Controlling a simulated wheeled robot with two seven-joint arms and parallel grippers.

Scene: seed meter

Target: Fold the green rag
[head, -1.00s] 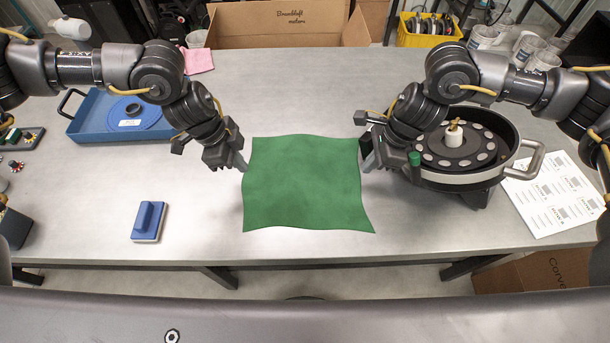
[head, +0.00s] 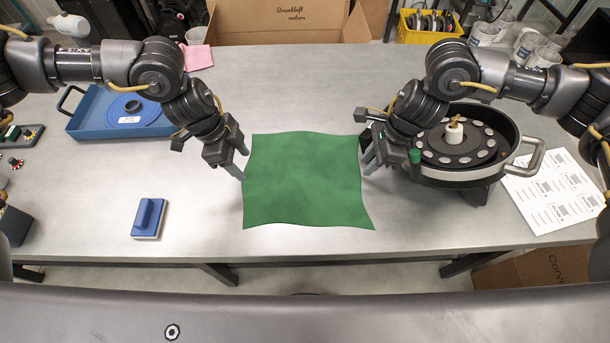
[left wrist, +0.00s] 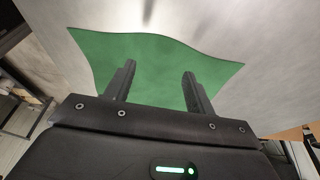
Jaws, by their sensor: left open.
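The green rag (head: 305,182) lies flat and unfolded on the grey table, roughly square with slightly wavy edges. My left gripper (head: 243,167) is open at the rag's left edge. In the left wrist view the rag (left wrist: 155,62) spreads beyond the two parted fingers of my left gripper (left wrist: 155,82), with nothing between them. My right gripper (head: 366,167) is just off the rag's right edge. Its fingers look parted with nothing between them. I cannot tell whether either gripper touches the cloth.
A blue-handled brush or block (head: 149,218) lies left of the rag. A blue tray (head: 85,122) is at the back left. The round seed meter (head: 482,178) stands close behind my right gripper, with printed sheets (head: 555,190) beside it. The table in front of and behind the rag is clear.

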